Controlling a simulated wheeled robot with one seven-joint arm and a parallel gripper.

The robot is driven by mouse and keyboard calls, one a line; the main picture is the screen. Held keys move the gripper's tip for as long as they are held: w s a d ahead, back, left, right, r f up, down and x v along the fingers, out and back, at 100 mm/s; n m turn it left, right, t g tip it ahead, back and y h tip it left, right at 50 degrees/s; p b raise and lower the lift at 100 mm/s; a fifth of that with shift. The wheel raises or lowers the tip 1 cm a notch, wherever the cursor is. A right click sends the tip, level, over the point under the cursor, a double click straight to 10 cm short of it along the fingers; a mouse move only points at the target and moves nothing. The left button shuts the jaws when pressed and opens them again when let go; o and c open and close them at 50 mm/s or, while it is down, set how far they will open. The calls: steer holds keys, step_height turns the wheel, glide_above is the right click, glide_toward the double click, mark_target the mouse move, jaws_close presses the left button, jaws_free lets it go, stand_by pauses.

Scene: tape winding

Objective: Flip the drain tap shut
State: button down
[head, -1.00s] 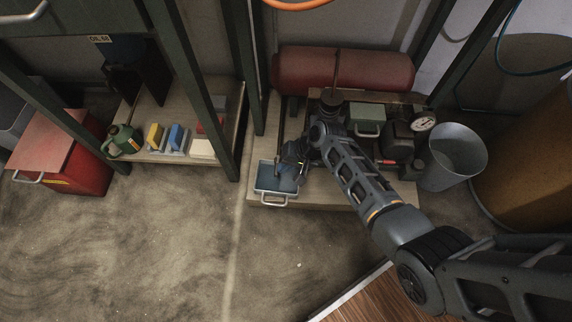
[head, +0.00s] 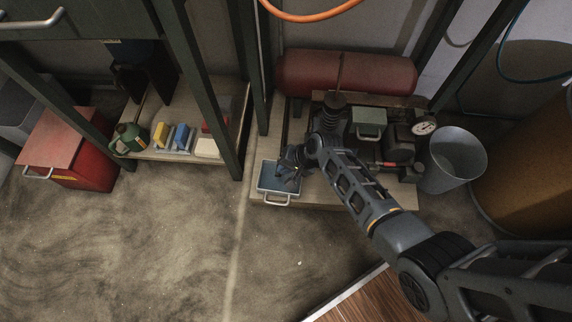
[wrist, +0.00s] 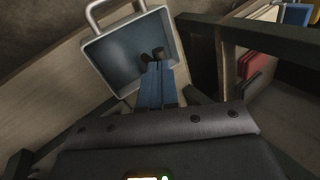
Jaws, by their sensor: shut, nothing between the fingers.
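My gripper (head: 287,172) is shut and empty, reaching down over the shallow blue-grey tray (head: 262,180) beside the compressor. In the wrist view the dark fingertips (wrist: 152,55) lie close together over the tray's blue inside (wrist: 112,56). I cannot tell how high they are above its floor. I cannot make out the drain tap in either current view; my gripper and arm cover part of the area beside the compressor.
The red tank (head: 345,72) lies behind the compressor, with a gauge (head: 424,128) and a grey bucket (head: 455,160) to the right. A dark upright post (head: 222,110) stands left of the tray. A low shelf (head: 185,157) holds boxes and a green can (head: 130,138).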

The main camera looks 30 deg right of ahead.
steer(key=m+p, duration=0.1)
steer(key=a+m+p, duration=0.1)
steer(key=m+h+p, duration=0.1)
steer(key=shift+w+a+r+t, duration=0.2)
steer(key=shift+w+t, duration=0.05)
steer(key=shift+t, duration=0.15)
steer(key=w+m, duration=0.1)
steer(key=w+a+m+h, duration=0.2)
steer(key=shift+w+a+f+m+t+p, duration=0.1)
steer(key=shift+w+f+m+t+p, duration=0.2)
steer(key=shift+m+p, duration=0.1)
steer(key=shift+d, duration=0.85)
steer(key=shift+s+r, duration=0.1)
steer(key=shift+r, duration=0.05)
